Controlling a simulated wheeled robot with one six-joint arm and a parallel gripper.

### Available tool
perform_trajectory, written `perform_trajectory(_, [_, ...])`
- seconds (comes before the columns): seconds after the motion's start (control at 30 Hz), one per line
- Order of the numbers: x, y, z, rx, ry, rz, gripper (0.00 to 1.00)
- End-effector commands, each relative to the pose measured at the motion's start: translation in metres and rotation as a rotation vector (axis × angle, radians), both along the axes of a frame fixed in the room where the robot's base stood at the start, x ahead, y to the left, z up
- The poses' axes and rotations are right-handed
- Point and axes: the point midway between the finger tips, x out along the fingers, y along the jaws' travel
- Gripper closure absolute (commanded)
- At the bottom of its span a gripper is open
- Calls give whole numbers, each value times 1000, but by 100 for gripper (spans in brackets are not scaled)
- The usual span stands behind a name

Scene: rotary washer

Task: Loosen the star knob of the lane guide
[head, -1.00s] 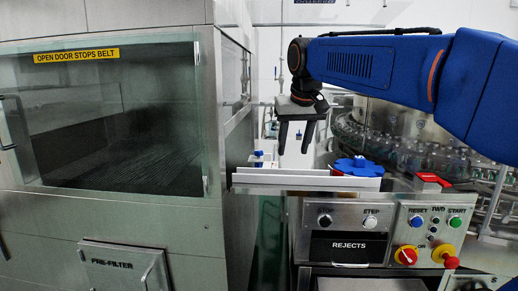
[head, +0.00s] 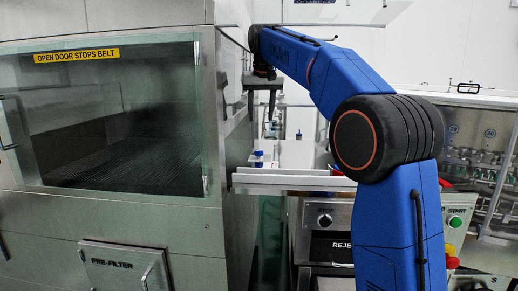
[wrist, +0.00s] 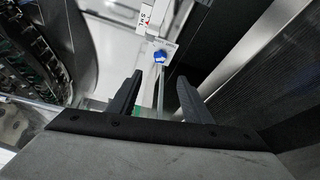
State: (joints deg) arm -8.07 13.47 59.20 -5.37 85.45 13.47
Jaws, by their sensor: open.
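The small blue star knob (head: 258,154) sits on a pale lane guide at the left end of the white deck, close to the steel cabinet. In the wrist view the blue knob (wrist: 160,57) shows beyond my fingertips, roughly in line with the gap between them. My gripper (head: 262,112) points down and stands above the knob, apart from it. In the wrist view its two dark fingers (wrist: 160,88) are spread and nothing is between them. My blue arm covers the right part of the deck.
The steel cabinet (head: 110,215) with its glass door rises close to the left of my gripper. The white deck's front rail (head: 280,184) runs below the knob. A small white label (wrist: 146,17) with a red mark is beside the knob. Bottles (head: 480,160) stand in the machine at right.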

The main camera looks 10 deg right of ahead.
Motion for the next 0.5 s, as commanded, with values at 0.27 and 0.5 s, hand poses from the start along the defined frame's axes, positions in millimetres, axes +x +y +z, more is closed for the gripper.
perform_trajectory(0.27, [17,-2,-45,-1,3,0,55])
perform_trajectory(0.5, [34,-4,-84,0,4,0,55])
